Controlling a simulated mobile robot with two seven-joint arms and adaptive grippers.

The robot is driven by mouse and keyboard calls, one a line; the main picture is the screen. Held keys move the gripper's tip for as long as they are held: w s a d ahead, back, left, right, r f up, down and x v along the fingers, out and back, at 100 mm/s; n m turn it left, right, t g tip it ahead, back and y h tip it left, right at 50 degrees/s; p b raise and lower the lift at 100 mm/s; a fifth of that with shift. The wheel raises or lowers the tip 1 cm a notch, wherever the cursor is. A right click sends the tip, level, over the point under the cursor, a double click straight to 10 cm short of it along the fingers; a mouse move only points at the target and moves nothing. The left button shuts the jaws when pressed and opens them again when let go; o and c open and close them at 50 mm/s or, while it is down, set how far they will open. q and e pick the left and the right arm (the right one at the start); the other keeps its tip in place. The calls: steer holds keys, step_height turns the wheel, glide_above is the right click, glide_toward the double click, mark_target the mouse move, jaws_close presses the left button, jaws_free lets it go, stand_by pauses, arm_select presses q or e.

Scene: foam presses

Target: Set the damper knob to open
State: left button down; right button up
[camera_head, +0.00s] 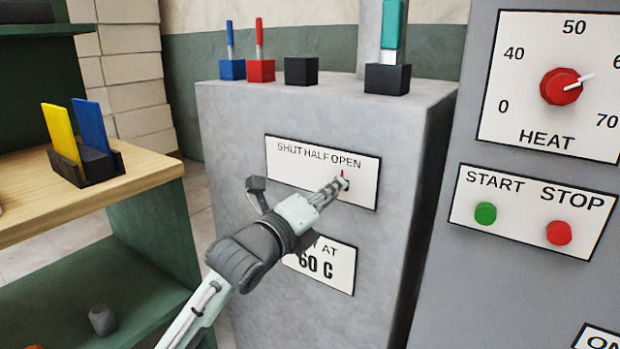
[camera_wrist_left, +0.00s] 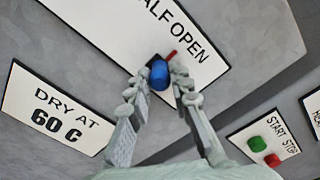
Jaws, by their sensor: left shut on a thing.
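The damper knob is a small blue knob (camera_wrist_left: 159,75) with a red pointer (camera_wrist_left: 171,54). In the wrist view the pointer aims up toward the word OPEN on its white label plate (camera_wrist_left: 238,45). In the head view the plate (camera_head: 300,172) reads SHUT HALF OPEN on the front of the grey cabinet. There the knob is mostly hidden by my left gripper (camera_head: 338,186), and a bit of the red pointer (camera_head: 342,173) shows above the fingers. My left gripper has its fingertips on either side of the knob and is shut on it. My right gripper is not in view.
A DRY AT 60 C plate (camera_head: 335,266) sits below, partly behind my arm. On the right are a red HEAT dial (camera_head: 561,87), a green START button (camera_head: 486,213) and a red STOP button (camera_head: 559,232). Coloured holders stand on the cabinet (camera_head: 225,100); a wooden shelf (camera_head: 150,172) is left.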

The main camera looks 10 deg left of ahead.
arm_select(q)
steer(key=shift+d, duration=0.2)
steer(key=shift+s, duration=0.1)
steer(key=c, duration=1.4)
jaws_free()
steer(key=shift+o, duration=0.2)
steer(key=shift+a, duration=0.1)
steer(key=v, duration=1.2)
